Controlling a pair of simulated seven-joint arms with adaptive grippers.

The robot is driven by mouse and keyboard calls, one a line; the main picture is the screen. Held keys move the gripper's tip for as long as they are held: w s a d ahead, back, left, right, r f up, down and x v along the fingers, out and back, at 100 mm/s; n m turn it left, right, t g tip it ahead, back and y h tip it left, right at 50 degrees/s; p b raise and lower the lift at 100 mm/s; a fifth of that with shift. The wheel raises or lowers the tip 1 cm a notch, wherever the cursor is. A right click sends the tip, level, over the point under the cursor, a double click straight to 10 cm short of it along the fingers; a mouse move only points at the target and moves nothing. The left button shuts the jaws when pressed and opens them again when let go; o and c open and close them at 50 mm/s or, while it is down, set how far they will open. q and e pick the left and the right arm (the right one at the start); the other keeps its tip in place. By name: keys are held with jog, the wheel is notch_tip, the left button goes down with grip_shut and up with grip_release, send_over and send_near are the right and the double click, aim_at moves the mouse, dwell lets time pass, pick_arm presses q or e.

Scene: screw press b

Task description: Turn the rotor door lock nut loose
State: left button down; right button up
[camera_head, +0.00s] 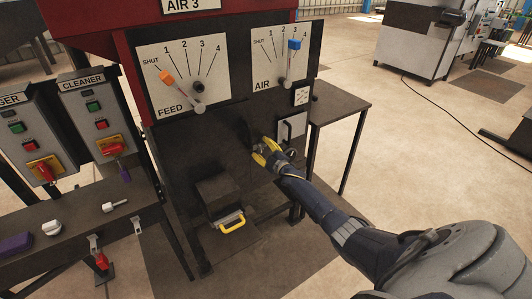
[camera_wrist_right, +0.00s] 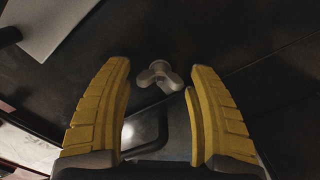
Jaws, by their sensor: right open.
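The rotor door lock nut (camera_wrist_right: 160,75) is a small grey three-lobed knob on the dark machine panel in the right wrist view. It shows between the two yellow fingertips, and neither finger touches it. My right gripper (camera_head: 266,152) is open and empty, with its yellow fingers pointing at the dark front panel below the dials in the head view. In that view I cannot make out the nut behind the fingers. My left gripper is in neither view.
The FEED dial (camera_head: 182,77) and AIR dial (camera_head: 286,55) sit above the gripper. A white-framed plate (camera_head: 292,127) is just right of it. A dark box (camera_head: 219,196) with a yellow handle (camera_head: 232,222) projects below. A side table (camera_head: 340,100) stands to the right.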

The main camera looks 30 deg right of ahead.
jog(key=s, duration=1.2)
dwell(1.7)
